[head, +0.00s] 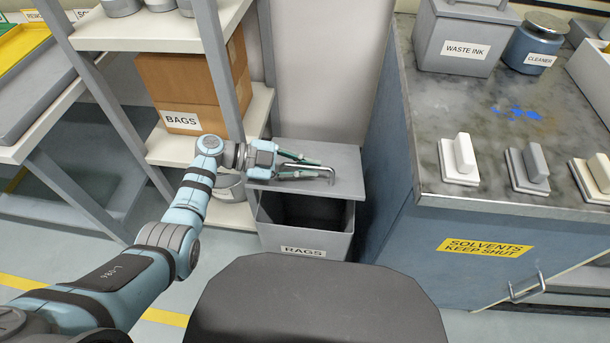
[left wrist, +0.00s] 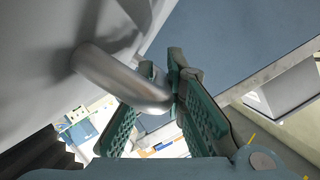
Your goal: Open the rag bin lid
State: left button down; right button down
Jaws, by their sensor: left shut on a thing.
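The rag bin (head: 303,235) is a grey box labelled RAGS on the floor between the shelf and the blue cabinet. Its grey lid (head: 345,185) is raised above the front rim, and the dark inside shows below it. A metal bar handle (head: 318,164) is on the lid; it also shows in the left wrist view (left wrist: 115,75). My left gripper (head: 305,165) is shut on the handle, its green fingers on either side of the bar in the left wrist view. Whether anything lies inside the bin is too dark to tell. My right gripper is not in view.
A shelf with a cardboard box (head: 182,85) labelled BAGS stands left of the bin. The blue cabinet (head: 480,262) stands close on the right, with a waste ink container (head: 462,40), a cleaner tin (head: 537,45) and pale blocks with handles (head: 460,160) on top.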

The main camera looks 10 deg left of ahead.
pick_arm(q)
jog(key=shift+w+r, duration=0.75)
jog(key=shift+r, duration=0.2)
jog(key=shift+w+r, duration=0.75)
jog(key=shift+r, duration=0.15)
jog(key=c, duration=1.7)
grip_release()
jog(key=shift+o, duration=0.2)
jog(key=v, duration=1.2)
jog(key=shift+n, duration=0.3)
